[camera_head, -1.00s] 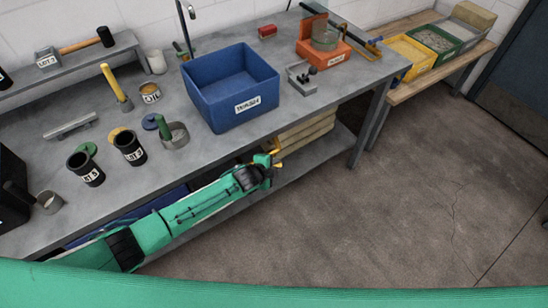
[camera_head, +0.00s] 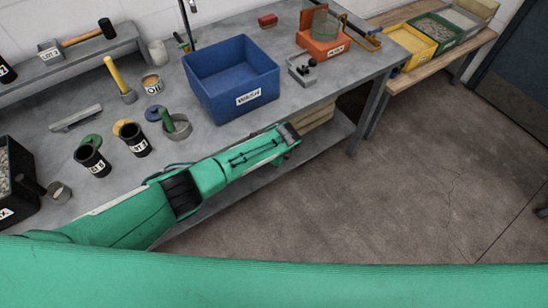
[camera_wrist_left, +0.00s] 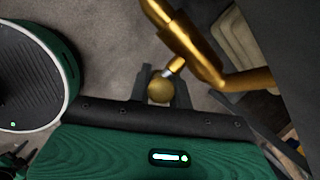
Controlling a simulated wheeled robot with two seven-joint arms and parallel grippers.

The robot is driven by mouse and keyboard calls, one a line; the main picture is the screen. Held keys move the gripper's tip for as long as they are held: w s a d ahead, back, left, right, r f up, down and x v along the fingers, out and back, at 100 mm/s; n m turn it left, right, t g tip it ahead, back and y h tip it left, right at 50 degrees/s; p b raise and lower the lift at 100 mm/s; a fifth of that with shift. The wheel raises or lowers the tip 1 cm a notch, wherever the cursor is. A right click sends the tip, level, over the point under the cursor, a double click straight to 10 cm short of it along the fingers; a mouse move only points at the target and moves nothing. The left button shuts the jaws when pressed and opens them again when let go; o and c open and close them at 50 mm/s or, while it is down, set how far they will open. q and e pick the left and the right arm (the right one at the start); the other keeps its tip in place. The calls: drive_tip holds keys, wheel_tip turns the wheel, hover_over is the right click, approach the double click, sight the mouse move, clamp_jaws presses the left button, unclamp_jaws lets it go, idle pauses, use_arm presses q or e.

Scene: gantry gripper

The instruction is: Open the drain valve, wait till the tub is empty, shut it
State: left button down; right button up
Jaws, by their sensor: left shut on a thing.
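The blue tub (camera_head: 234,100), labelled WASH, stands on the grey bench. I cannot tell whether there is water in it. In the left wrist view a brass valve and pipe (camera_wrist_left: 192,42) come down from the top. A short lever with a round brass knob (camera_wrist_left: 161,89) sticks out from it. My left gripper (camera_wrist_left: 160,82) is shut on that knob, a finger on each side. In the head view my left arm reaches along the bench's front edge, below the tub, and its fingers and the valve are hidden there. My right gripper is in neither view.
The bench (camera_head: 108,202) holds black cups, an orange box (camera_head: 323,44), a small grey fixture (camera_head: 301,70) and a yellow-handled tool (camera_head: 115,75). A wooden side table (camera_head: 412,76) with bins stands at the right. The floor (camera_head: 420,180) in front is clear.

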use_arm(q)
drive_tip(key=shift+s+a+f+g+y+b, duration=0.2)
drive_tip(key=shift+f+g+y+b, duration=0.1)
drive_tip(key=shift+g+y+b, duration=0.4)
drive_tip(key=shift+r+y, duration=0.1)
drive_tip(key=shift+y, duration=0.2)
drive_tip(key=c, duration=1.4)
unclamp_jaws()
drive_tip(key=shift+a, duration=0.1)
drive_tip(key=shift+w+r, duration=0.1)
